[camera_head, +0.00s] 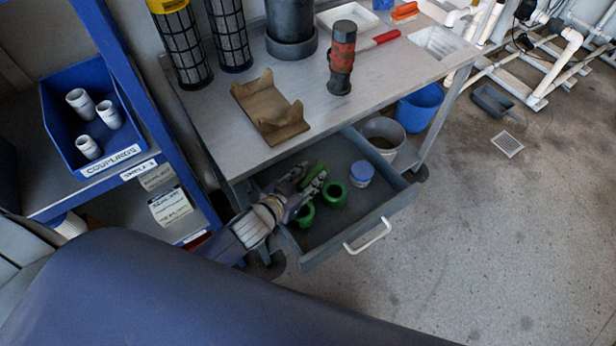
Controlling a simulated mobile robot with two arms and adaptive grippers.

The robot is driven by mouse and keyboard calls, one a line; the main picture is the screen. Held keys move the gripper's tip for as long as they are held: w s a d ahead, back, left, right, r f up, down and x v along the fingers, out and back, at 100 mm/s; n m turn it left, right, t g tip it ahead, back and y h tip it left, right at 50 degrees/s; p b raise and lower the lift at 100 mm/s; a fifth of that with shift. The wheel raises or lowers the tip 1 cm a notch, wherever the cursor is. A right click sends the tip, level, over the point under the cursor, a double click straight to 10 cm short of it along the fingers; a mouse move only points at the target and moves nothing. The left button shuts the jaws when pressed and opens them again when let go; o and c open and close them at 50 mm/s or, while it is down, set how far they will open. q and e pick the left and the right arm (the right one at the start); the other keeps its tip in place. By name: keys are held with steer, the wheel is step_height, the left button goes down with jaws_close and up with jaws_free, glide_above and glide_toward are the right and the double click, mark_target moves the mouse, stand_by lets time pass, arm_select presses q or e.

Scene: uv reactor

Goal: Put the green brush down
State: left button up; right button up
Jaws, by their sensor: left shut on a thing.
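My left gripper (308,186) reaches into the open grey drawer (398,200) under the workbench. It is shut on the green brush (314,171), of which only a small green part shows beside the fingers. The rest of the brush is hidden by the gripper, and I cannot tell whether it touches the drawer floor. Two green ring-shaped parts, one nearer (305,216) and one farther right (336,194), lie in the drawer close to the fingers. A small jar with a blue lid (362,172) stands to their right. My right gripper is not in view.
The workbench top (385,65) overhangs the drawer's back and bears a wooden cradle (262,106) and a red-and-black tool (342,58). A blue shelf unit (135,95) stands left.

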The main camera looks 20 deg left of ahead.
arm_select(q)
steer(key=shift+f, duration=0.1)
steer(key=o, duration=0.8)
steer(key=shift+s+r, duration=0.2)
steer(key=v, duration=1.1)
steer(key=shift+s+a, duration=0.2)
steer(key=shift+s, duration=0.1)
